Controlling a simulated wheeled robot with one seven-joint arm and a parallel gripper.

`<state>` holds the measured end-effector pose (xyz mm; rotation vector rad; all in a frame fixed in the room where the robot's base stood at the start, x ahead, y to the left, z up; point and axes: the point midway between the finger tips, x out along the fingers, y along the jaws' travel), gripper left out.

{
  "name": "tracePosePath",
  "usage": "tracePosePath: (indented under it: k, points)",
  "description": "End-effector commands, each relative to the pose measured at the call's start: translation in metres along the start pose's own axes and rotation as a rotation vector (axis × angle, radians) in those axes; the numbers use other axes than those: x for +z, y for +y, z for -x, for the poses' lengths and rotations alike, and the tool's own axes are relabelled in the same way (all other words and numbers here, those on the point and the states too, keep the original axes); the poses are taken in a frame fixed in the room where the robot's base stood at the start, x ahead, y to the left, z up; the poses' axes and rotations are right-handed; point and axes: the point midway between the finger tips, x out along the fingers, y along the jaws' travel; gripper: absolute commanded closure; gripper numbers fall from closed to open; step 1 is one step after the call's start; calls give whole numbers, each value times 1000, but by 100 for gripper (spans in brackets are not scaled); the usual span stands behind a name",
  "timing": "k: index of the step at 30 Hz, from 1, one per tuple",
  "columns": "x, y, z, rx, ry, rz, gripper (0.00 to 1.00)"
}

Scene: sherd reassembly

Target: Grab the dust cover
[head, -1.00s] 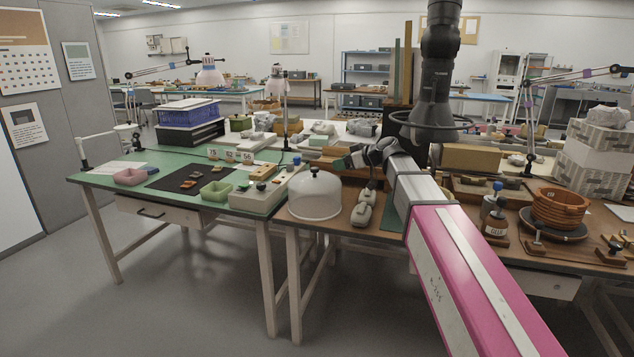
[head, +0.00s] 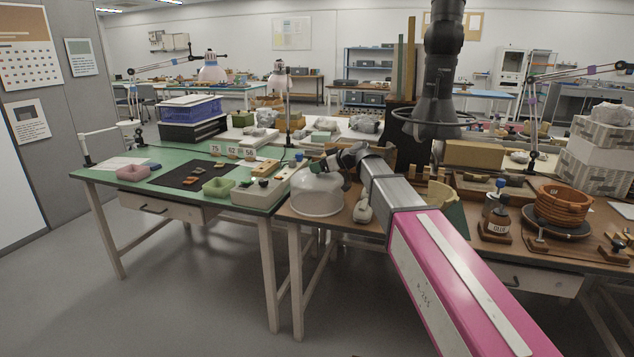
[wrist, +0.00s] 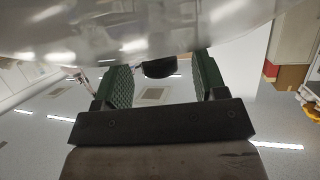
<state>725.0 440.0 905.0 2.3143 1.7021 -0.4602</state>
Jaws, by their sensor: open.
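The dust cover (head: 316,199) is a clear, whitish dome standing on the brown bench near its left front edge. Its curved wall fills the top of the wrist view (wrist: 140,28). Its black knob (wrist: 160,68) shows between the green ribbed fingers of my gripper (wrist: 162,80). The fingers are open, one on each side of the knob, with a gap on both sides. In the head view my gripper (head: 322,167) is at the top of the dome and hides the knob.
A pale clamp-like piece (head: 363,210) stands just right of the dome. A green bench (head: 240,207) with a grey box (head: 259,192) adjoins on the left. A glue jar (head: 497,222) and a brown pot (head: 559,205) stand to the right.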

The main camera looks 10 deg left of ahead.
Motion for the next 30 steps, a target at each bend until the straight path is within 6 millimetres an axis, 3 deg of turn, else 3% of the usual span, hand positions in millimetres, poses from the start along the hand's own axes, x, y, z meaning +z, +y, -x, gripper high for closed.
tracePosePath:
  k: [6, 8, 12, 13, 23, 30]
  points:
    - [0, 0, -2, 0, 0, 0, 35]
    - [0, 0, -2, 0, 0, 0, 51]
    - [0, 0, -2, 0, 0, 0, 97]
    - [0, 0, -2, 0, 0, 0, 100]
    - [-2, 0, -1, 0, 1, 0, 100]
    - [-20, 0, 6, 1, 2, 1, 100]
